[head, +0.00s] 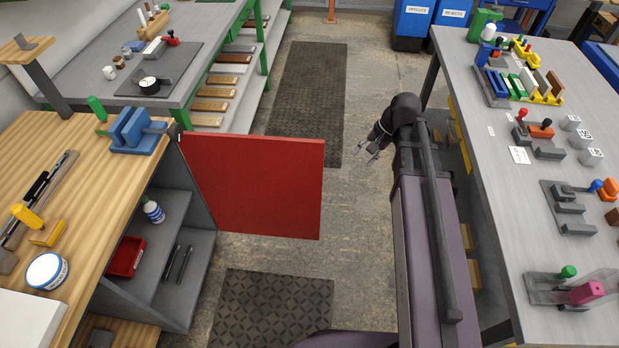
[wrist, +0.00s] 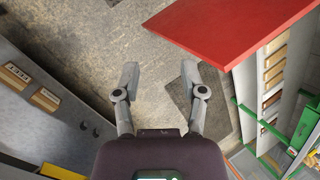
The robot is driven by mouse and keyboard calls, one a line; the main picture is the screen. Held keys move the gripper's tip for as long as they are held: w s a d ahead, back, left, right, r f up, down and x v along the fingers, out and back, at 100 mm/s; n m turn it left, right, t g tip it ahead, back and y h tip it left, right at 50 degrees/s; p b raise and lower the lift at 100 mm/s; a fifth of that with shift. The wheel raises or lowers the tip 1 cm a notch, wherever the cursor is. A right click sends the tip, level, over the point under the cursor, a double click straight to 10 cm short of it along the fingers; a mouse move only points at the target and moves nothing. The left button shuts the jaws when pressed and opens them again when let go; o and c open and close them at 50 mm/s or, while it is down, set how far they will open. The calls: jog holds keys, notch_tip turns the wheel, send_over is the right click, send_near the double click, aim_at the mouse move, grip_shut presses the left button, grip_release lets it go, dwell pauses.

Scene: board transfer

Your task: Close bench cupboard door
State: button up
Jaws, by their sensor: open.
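The red cupboard door (head: 255,185) stands wide open, sticking out into the aisle from the wooden bench on the left. The open cupboard (head: 178,240) shows grey shelves below the bench top. My gripper (head: 375,150) hangs over the aisle to the right of the door, apart from it. In the wrist view my gripper (wrist: 158,82) has its two fingers spread with nothing between them, floor beyond. The door also shows in the wrist view (wrist: 235,30) at the upper right, clear of the fingers.
A grey table (head: 500,200) with several fixtures stands on the right, close beside my arm. A green-framed bench (head: 190,75) stands behind the door. Dark mats (head: 308,90) lie on the otherwise open aisle floor.

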jog(key=w+a+f+m+y+b, duration=0.1)
jog(key=w+f+m+y+b, duration=0.2)
jog(key=w+f+b, duration=0.4)
jog(key=w+a+f+m+g+y+b, duration=0.1)
jog(key=w+f+m+y+b, duration=0.3)
jog(key=f+b, duration=0.9)
jog(key=w+a+f+m+g+y+b, duration=0.1)
jog(key=w+f+m+y+b, duration=0.2)
jog(key=w+f+b, duration=0.6)
jog(key=shift+w+a+f+m+y+b, duration=0.35)
jog(key=shift+y+b, duration=1.05)
jog(key=shift+b, duration=6.75)
jog(key=shift+d+f, duration=0.1)
jog(key=a, duration=0.4)
jog(key=s+a, duration=0.1)
jog(key=a, duration=0.4)
jog(key=s+a, duration=0.1)
jog(key=a, duration=0.3)
jog(key=shift+s+a, duration=0.15)
jog(key=shift+a, duration=0.1)
grip_shut()
jog(key=shift+d, duration=0.1)
